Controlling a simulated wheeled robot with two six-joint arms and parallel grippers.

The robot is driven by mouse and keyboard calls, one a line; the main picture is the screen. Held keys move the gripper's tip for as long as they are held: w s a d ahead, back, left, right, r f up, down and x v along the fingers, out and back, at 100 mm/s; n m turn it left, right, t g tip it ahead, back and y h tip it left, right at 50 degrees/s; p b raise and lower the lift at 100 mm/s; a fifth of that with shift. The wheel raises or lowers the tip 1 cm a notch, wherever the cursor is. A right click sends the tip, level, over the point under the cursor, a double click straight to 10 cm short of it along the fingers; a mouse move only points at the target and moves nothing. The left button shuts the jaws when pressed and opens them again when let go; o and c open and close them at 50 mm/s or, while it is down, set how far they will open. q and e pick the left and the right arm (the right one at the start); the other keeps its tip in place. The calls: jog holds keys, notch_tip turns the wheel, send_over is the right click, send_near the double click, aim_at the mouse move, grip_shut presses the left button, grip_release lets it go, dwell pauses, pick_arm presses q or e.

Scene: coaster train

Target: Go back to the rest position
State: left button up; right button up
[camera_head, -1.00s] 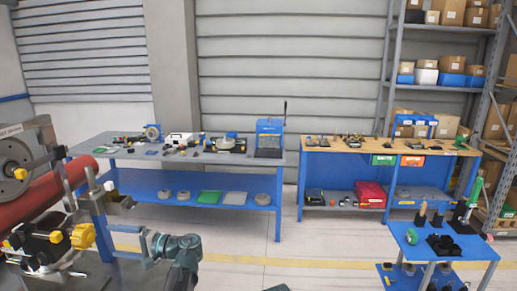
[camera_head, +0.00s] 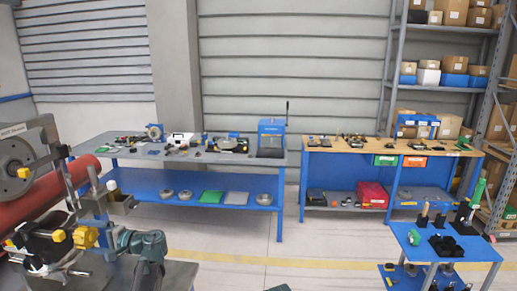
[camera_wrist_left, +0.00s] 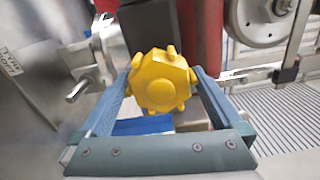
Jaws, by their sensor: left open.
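My left gripper (camera_head: 103,238) is at the lower left in the head view, close beside a yellow lobed knob (camera_head: 86,237) on the machine. In the left wrist view my left gripper (camera_wrist_left: 160,76) is open, with its two blue-grey fingers spread on either side of the yellow knob (camera_wrist_left: 161,82). The picture does not show clearly whether the fingers touch it. My right gripper is not in view.
The machine with a red roller (camera_head: 40,198) and grey disc (camera_head: 18,170) fills the left edge. A grey-topped bench (camera_head: 185,157), a wooden-topped bench (camera_head: 385,148) and a blue cart (camera_head: 455,250) stand beyond. The floor between is clear.

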pick_arm(q)
jog(key=m, duration=0.5)
jog(key=shift+d+m, duration=0.15)
jog(key=shift+m, duration=0.25)
jog(key=m, duration=0.5)
jog(key=shift+r, duration=0.1)
